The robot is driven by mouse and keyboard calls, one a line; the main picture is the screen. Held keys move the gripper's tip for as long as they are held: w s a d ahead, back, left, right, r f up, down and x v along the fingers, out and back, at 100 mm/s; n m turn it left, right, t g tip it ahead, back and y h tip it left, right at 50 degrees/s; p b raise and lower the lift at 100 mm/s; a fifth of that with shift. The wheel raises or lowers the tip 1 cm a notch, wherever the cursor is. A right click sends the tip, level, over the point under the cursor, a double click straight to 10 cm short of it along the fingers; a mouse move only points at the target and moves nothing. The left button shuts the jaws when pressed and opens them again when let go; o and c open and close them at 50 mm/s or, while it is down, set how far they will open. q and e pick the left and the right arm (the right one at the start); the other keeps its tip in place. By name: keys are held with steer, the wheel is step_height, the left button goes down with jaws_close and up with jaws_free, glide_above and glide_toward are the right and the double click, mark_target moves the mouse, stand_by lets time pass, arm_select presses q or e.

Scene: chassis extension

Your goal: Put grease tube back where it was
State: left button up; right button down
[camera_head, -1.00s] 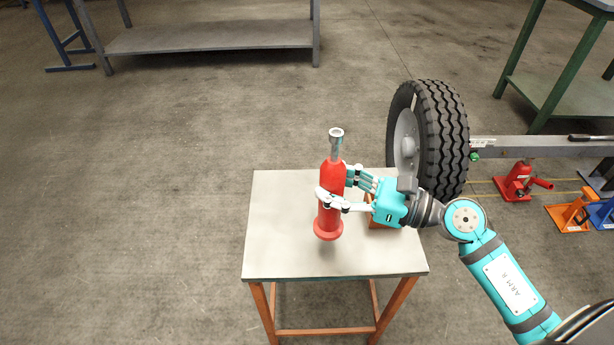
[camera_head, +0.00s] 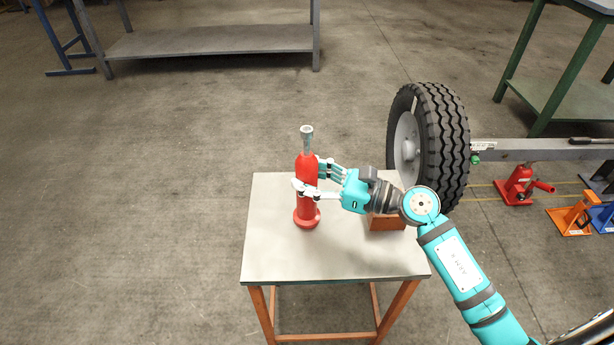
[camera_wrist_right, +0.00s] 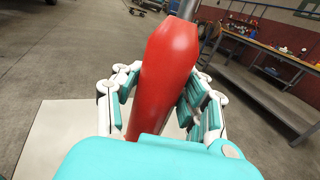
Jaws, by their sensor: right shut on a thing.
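The grease tube (camera_head: 308,170) is a red bottle shape with a grey metal nozzle and a wider foot. It is upright over the left part of the small table (camera_head: 265,255); I cannot tell whether its foot touches the top. My right gripper (camera_head: 312,182) reaches in from the right and is shut around the tube's middle. In the right wrist view the tube (camera_wrist_right: 170,65) stands between the fingers, its lower part hidden behind the palm. My left gripper is not in view.
An orange-brown box (camera_head: 385,222) sits on the table behind my right wrist. A large wheel (camera_head: 440,140) stands just behind the table's right side. Red (camera_head: 518,184) and orange (camera_head: 572,216) jacks are on the floor at right. The tabletop's front is clear.

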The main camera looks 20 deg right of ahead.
steer(key=shift+f, duration=0.1)
steer(key=c, duration=0.7)
jaws_free()
steer(key=shift+s+d, duration=0.1)
steer(key=shift+s, duration=0.05)
steer(key=v, duration=0.6)
steer(key=b+v, duration=0.1)
steer(key=v, duration=0.4)
steer(key=shift+s+d+r, duration=0.25)
steer(key=shift+d, duration=0.05)
